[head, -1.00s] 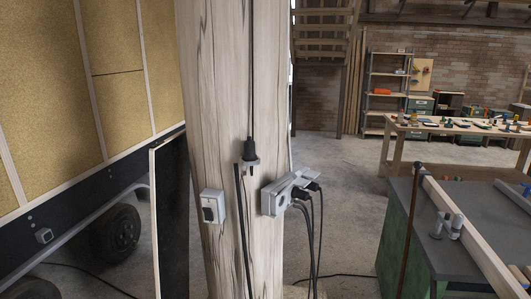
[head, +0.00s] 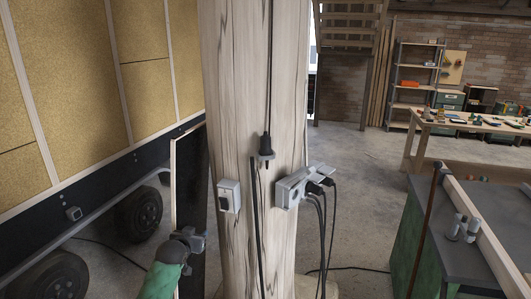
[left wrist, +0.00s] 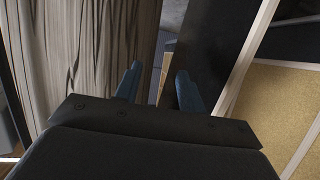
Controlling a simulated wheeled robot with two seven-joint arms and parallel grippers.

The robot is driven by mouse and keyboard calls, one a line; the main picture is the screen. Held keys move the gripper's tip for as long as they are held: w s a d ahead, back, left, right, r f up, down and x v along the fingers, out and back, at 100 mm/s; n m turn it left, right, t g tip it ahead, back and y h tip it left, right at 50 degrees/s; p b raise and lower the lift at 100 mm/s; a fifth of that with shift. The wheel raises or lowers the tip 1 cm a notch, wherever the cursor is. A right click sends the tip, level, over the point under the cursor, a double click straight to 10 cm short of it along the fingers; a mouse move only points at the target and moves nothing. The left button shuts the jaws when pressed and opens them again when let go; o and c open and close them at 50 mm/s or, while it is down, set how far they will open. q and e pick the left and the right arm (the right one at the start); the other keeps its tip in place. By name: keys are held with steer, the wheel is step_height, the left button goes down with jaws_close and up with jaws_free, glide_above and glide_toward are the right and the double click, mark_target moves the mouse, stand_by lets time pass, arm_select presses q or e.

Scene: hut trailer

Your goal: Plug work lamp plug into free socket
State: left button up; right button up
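The black work lamp plug (head: 266,143) hangs prongs down at the end of a black cable on the front of the wooden post, at a small grey holder (head: 266,155). A grey socket strip (head: 291,190) is fixed lower right on the post, with black plugs (head: 316,187) in its right part. I cannot clearly make out a free socket from here. My left gripper (head: 197,241) is low and left of the post, apart from plug and strip. In the left wrist view its two blue-grey fingers (left wrist: 158,84) stand apart with nothing between them. My right gripper is not in view.
A grey switch box (head: 229,196) sits on the post's left side. A dark upright panel (head: 188,180) stands behind my left gripper, beside the trailer wheels (head: 138,213). A green-sided bench (head: 408,243) with a clamp is at right. Black cables hang below the strip.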

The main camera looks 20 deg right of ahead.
arm_select(q)
steer(key=w+d+r+m+t+h, duration=0.1)
steer(key=d+r, duration=0.2)
steer(key=r, duration=0.9)
steer(key=d+r+m+t+h, duration=0.1)
steer(key=d+r+h, duration=0.15)
steer(key=r, duration=0.95)
steer(key=m+g+h+p, duration=0.2)
steer(key=g+h, duration=0.1)
steer(key=h, duration=0.2)
glide_toward(263, 141)
steer(key=x, duration=0.4)
steer(key=shift+w+d+r+p, duration=0.2)
steer(key=shift+w+d+p, duration=0.15)
steer(key=shift+w+p, duration=0.1)
steer(key=p+x, duration=0.3)
steer(key=x, duration=0.1)
steer(key=shift+d+p, duration=0.15)
steer(key=shift+p, duration=0.15)
steer(key=shift+w+d+f, duration=0.1)
steer(key=shift+w+d, duration=0.15)
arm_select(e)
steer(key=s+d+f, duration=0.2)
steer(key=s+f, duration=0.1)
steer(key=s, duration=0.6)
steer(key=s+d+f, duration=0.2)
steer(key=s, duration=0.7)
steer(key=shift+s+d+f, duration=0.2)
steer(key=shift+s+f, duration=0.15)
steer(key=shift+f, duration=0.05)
